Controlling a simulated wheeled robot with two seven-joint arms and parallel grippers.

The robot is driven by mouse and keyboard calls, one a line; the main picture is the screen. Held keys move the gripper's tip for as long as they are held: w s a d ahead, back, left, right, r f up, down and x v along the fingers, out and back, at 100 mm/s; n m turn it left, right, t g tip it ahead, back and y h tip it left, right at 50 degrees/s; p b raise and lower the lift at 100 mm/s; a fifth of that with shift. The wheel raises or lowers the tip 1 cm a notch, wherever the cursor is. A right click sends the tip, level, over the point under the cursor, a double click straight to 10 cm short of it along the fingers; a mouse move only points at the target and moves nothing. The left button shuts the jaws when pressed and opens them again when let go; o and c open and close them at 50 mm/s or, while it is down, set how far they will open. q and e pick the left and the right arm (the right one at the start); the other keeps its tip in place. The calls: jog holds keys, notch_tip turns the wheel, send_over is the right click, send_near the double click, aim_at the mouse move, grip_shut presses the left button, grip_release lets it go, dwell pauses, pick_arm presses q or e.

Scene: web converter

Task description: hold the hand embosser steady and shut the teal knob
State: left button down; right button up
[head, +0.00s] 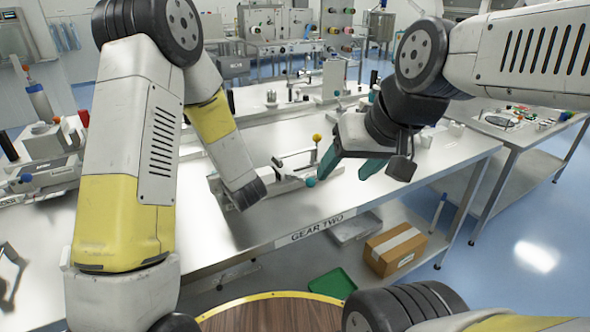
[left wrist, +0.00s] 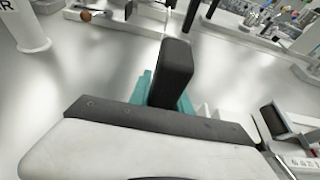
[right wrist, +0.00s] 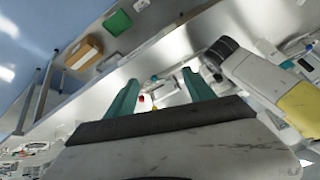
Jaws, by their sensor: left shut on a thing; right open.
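The hand embosser (head: 285,184) lies on the steel table, a grey device with a lever ending in a yellow ball (head: 317,137). Its teal knob (head: 310,182) is at its right end. My left gripper reaches down at the embosser's left end, its fingers hidden there by my arm. In the left wrist view my left gripper (left wrist: 168,92) is shut around a dark block that seems part of the embosser.
The table's front edge carries a "GEAR TWO" label (head: 316,227). A cardboard box (head: 395,249) and a green tray (head: 332,284) are below. Another table (head: 515,138) stands at right.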

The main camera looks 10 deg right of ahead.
jog(key=shift+c, duration=0.4)
jog(key=c, duration=0.3)
jog(key=shift+w+r, duration=0.25)
jog(key=shift+w, duration=0.15)
jog(key=c, duration=0.4)
jog(key=w+m, duration=0.1)
jog(key=w, duration=0.1)
jog(key=w+d+r+m+g, duration=0.1)
jog(key=w, duration=0.2)
jog(key=w+r, duration=0.1)
jog(key=w, duration=0.1)
jog(key=shift+w+d+r+m+g, duration=0.15)
jog(key=shift+w+r+m+g, duration=0.15)
jog(key=shift+m+g, duration=0.1)
grip_shut()
jog(key=w+d+f+m+g, duration=0.2)
jog(key=w+f+m, duration=0.1)
jog(key=w, duration=0.7)
jog(key=w+d+f+m+g, duration=0.2)
jog(key=w+f+m, duration=0.1)
jog(key=w, duration=0.6)
jog(key=w+d+f+m+g, duration=0.2)
jog(key=w+f+m, duration=0.1)
jog(key=w+f, duration=0.4)
jog(key=shift+d+x, duration=0.2)
jog(key=shift+x, duration=0.9)
jog(key=shift+w+f, duration=0.1)
jog(key=shift+w, duration=0.1)
